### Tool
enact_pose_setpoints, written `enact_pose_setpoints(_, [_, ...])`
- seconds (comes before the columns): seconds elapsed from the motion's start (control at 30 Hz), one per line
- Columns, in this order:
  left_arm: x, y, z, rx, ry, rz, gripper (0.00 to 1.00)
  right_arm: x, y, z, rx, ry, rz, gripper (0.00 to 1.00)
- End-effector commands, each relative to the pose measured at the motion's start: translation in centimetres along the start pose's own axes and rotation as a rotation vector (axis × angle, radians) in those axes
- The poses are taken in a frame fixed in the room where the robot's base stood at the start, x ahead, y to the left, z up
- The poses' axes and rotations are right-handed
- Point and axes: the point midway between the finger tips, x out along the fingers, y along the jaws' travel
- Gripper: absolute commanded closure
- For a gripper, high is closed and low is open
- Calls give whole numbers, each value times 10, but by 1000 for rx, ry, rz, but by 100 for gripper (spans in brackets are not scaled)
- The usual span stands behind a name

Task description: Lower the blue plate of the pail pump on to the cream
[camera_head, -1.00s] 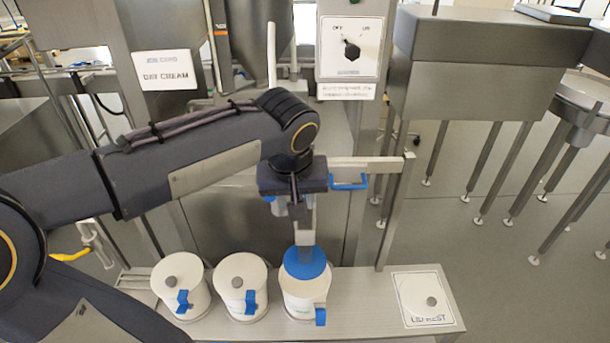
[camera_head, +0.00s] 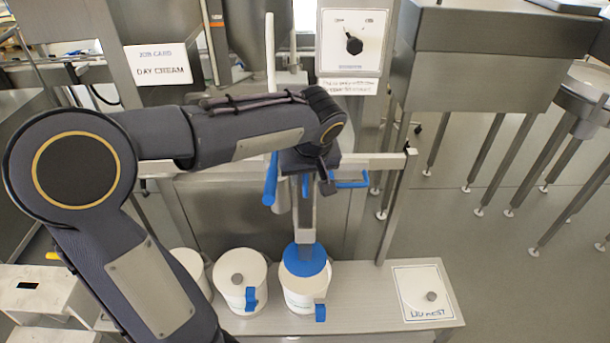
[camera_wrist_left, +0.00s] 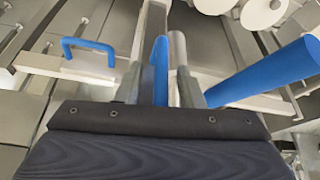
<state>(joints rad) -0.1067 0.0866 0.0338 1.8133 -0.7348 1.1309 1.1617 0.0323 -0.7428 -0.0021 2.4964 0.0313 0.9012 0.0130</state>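The pump's blue plate (camera_head: 304,260) is at the mouth of the right-hand white pail (camera_head: 299,293), under a grey upright rod (camera_head: 304,215). The cream is hidden; I cannot tell whether the plate touches it. My left gripper (camera_head: 303,186) is above the plate, by the crossbar. In the left wrist view its fingers (camera_wrist_left: 163,88) stand apart, with a narrow blue piece (camera_wrist_left: 159,70) between them; I see no clear grip. A blue bar handle (camera_head: 271,180) is left of the gripper and a blue U-shaped handle (camera_head: 351,181) right of it. My right gripper is not in view.
A lidded white pail (camera_head: 240,275) stands left of the pump's pail; another (camera_head: 190,265) is partly behind my arm. A lid nest board (camera_head: 423,293) lies on the bench's right. A dial panel (camera_head: 353,45) and a job card (camera_head: 158,64) are behind.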

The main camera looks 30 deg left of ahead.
Motion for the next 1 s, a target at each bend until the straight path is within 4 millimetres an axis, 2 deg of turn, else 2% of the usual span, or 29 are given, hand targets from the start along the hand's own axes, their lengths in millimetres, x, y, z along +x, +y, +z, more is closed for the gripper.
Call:
enact_pose_setpoints(0.13, [10,0,0,0,0,0,66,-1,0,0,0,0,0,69])
enact_pose_setpoints(0.37, [11,0,0,0,0,1,66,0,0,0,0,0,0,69])
enact_pose_setpoints(0.4, [11,0,0,0,0,1,67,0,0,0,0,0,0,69])
enact_pose_setpoints(0.67, [10,0,0,1,0,1,100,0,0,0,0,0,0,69])
enact_pose_setpoints(1.0, [13,0,1,0,0,1,100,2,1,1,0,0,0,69])
